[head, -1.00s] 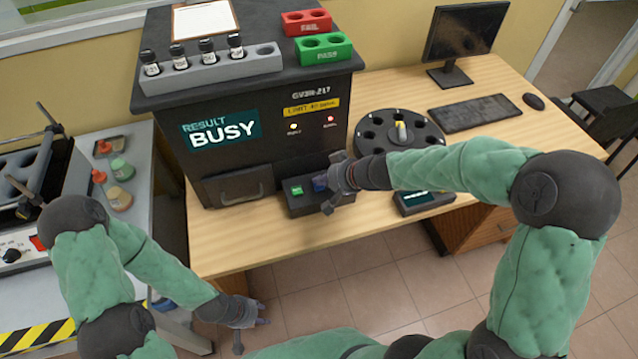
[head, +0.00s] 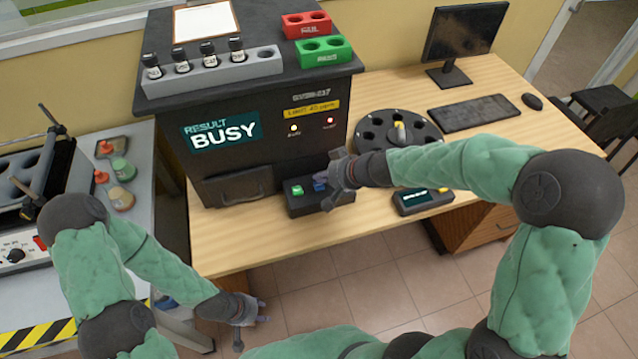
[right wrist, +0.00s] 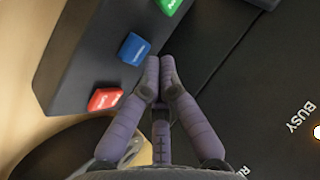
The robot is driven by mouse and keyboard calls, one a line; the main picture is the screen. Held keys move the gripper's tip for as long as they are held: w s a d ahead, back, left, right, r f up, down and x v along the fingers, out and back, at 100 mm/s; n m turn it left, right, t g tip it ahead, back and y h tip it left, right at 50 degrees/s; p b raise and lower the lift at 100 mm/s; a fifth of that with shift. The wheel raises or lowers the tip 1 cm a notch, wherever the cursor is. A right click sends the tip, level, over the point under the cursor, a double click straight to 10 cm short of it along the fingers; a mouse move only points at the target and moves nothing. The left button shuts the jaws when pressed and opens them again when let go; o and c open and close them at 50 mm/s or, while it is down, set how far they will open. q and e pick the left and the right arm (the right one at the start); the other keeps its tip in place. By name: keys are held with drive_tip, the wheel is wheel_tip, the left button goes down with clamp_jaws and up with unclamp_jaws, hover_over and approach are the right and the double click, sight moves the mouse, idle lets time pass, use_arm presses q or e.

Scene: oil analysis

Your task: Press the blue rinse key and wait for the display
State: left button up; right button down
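The analyser's display (head: 222,131) reads RESULT BUSY. The key block (head: 300,204) stands at the analyser's front right. Its green key (head: 297,191) and blue key (head: 320,185) show in the head view. The right wrist view shows the blue key (right wrist: 133,49) between the green key (right wrist: 168,5) and a red key (right wrist: 105,99). My right gripper (right wrist: 160,76) is shut and empty, fingertips together just beside the blue key, seemingly apart from it. In the head view my right gripper (head: 336,183) hides the red key. My left gripper (head: 252,322) is open and empty, low in front of the table.
A dark carousel (head: 372,142) and a small display box (head: 423,201) stand right of the key block. Vials (head: 208,55) stand in a grey rack on the analyser, beside red (head: 306,18) and green (head: 322,43) racks. The table front left of the key block is clear.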

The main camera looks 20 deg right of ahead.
sight(322, 185)
drive_tip(key=shift+r+p, duration=2.05)
drive_tip(key=shift+r, duration=0.5)
drive_tip(key=shift+f, duration=0.1)
